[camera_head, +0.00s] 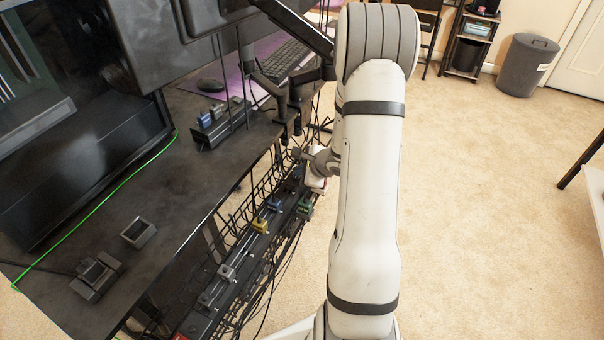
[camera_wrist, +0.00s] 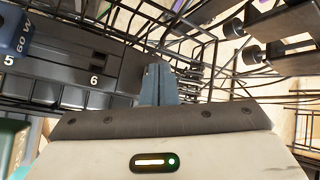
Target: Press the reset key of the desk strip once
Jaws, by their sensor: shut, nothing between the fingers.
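On the desk top (camera_head: 160,180) a short black strip (camera_head: 207,138) carries several small dark and blue blocks. A longer black power strip (camera_head: 240,270) lies in the wire tray below the desk edge, with grey, yellow, blue and green plugs. In the wrist view the strip (camera_wrist: 75,75) shows numbers 5 and 6; a blue plug (camera_wrist: 14,32) sits by 5. I cannot make out a reset key on either strip. My gripper (camera_wrist: 158,80) has its fingers together and empty, in front of the strip's end past 6; contact cannot be told. My arm mostly hides it in the head view.
Wire tray bars (camera_wrist: 205,55) and loose cables surround my gripper. Dark round-ended posts (camera_wrist: 250,52) stand at the upper right of the wrist view. Monitor arms (camera_head: 293,100) rise above the desk edge. The carpet (camera_head: 480,210) to the right is clear.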

